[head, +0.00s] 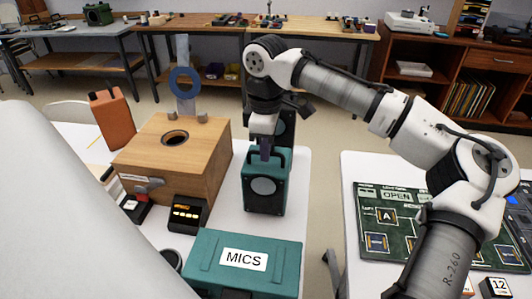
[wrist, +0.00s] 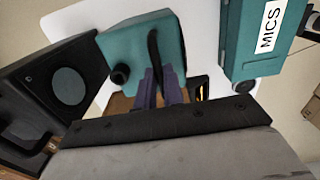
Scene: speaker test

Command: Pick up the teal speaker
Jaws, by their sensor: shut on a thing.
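The teal speaker (head: 278,196) has a round pale cone and a handle on top. It stands upright at the right part of the white table in the head view; whether its base touches the table I cannot tell. My gripper (head: 265,154) comes down from above and is shut on the speaker's handle. In the wrist view the teal speaker (wrist: 122,42) fills the upper middle, with my purple gripper fingers (wrist: 160,90) at its dark handle. The fingers hide part of the handle.
A black speaker (head: 287,125) stands close behind. A wooden box (head: 200,165) with a round hole is to the left, and a teal MICS case (head: 215,280) is in front. A small black device (head: 187,213) sits between. A green board (head: 385,205) lies on the right table, across a gap.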

